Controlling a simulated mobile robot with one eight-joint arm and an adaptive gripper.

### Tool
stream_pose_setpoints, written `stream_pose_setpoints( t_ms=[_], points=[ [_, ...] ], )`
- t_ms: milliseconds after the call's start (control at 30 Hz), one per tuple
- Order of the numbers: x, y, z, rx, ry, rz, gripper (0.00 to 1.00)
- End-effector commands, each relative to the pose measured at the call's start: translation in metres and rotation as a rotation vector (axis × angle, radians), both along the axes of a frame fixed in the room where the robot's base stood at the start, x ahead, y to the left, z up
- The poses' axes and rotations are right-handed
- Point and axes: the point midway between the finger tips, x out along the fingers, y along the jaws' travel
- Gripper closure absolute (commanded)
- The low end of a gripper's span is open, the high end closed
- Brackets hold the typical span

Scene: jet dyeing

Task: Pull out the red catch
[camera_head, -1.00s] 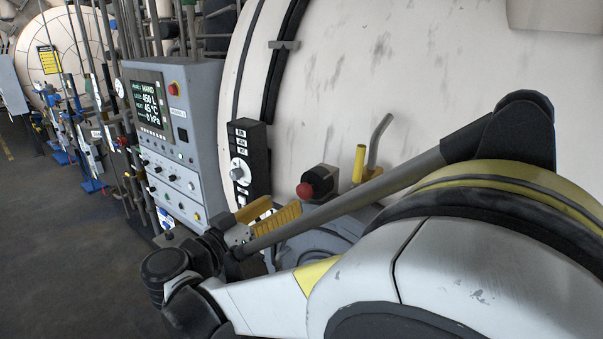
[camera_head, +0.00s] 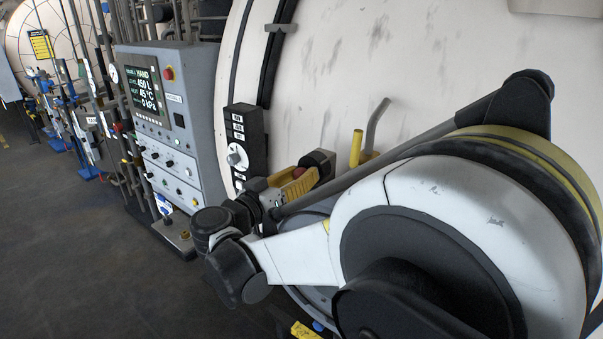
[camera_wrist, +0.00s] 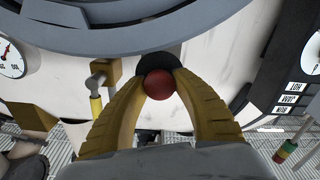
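The red catch (camera_wrist: 159,85) is a round red knob in front of a dark round mount (camera_wrist: 155,64). In the wrist view it sits between the tips of my gripper (camera_wrist: 160,79), whose two yellow ribbed fingers curve in and appear to touch it on both sides. In the head view my gripper (camera_head: 291,182) is at the dark block of the catch (camera_head: 319,162). Only a little of the red knob (camera_head: 299,173) shows there, the rest hidden by the fingers.
A yellow post and bent grey handle (camera_head: 372,135) stand just right of the catch. A black switch box (camera_head: 245,145) and a grey control panel (camera_head: 165,125) are to the left. The large pale vessel (camera_head: 360,70) rises behind. Open floor (camera_head: 75,240) lies left.

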Motion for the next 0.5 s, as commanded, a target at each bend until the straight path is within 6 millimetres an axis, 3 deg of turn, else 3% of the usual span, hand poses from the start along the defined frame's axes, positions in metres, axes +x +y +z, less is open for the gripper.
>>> stream_pose_setpoints(
  t_ms=[267, 500],
  points=[
    [0.000, 0.000, 0.000, -0.001, -0.001, 0.000, 1.00],
    [-0.021, 0.017, -0.001, 0.000, 0.000, 0.002, 1.00]
  ],
)
